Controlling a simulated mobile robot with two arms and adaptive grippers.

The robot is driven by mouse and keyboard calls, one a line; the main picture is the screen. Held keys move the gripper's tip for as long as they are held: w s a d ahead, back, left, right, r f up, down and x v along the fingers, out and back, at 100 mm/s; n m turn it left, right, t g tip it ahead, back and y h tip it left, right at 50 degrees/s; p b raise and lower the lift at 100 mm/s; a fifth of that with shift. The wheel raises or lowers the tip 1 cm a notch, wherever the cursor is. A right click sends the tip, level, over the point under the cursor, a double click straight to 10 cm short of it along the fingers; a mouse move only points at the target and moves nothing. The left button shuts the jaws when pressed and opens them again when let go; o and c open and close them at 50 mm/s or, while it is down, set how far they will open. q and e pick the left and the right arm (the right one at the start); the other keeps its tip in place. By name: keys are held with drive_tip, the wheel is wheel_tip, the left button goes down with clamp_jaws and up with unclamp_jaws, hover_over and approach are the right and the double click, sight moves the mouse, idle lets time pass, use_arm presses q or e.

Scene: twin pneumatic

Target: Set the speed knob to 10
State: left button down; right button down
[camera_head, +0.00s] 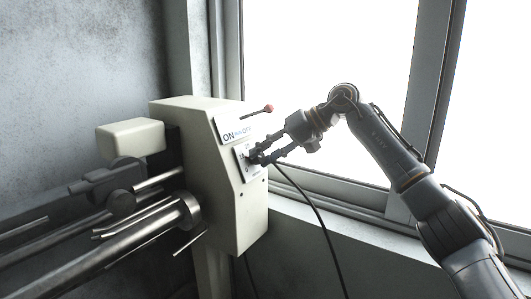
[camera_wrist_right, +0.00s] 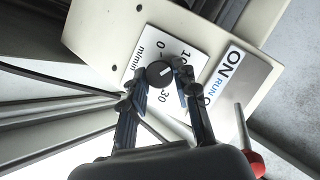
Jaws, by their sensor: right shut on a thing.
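The speed knob (camera_wrist_right: 159,73) is a small round black dial with a white pointer line. It sits on a white scale plate (camera_wrist_right: 150,48) marked m/min with numbers, among them 0 and 30; some numbers are partly covered. My right gripper (camera_wrist_right: 162,80) is shut on the knob, one finger on each side of it. In the head view my right gripper (camera_head: 260,158) reaches in from the right to the scale plate (camera_head: 250,172) on the cream machine's side, and its fingers hide the knob there. My left gripper is not in view.
The cream machine housing (camera_head: 205,150) carries an ON/RUN/OFF plate (camera_head: 237,127) with a red-tipped lever (camera_head: 268,109) just above the scale plate. Metal rods (camera_head: 150,230) extend to the left. A black cable (camera_head: 318,215) hangs below my right arm. Windows (camera_head: 330,60) stand behind.

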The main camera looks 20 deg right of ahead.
drive_tip(key=shift+f, duration=0.1)
drive_tip(key=c, duration=1)
unclamp_jaws()
drive_tip(key=v, duration=1.2)
drive_tip(key=shift+d, duration=0.1)
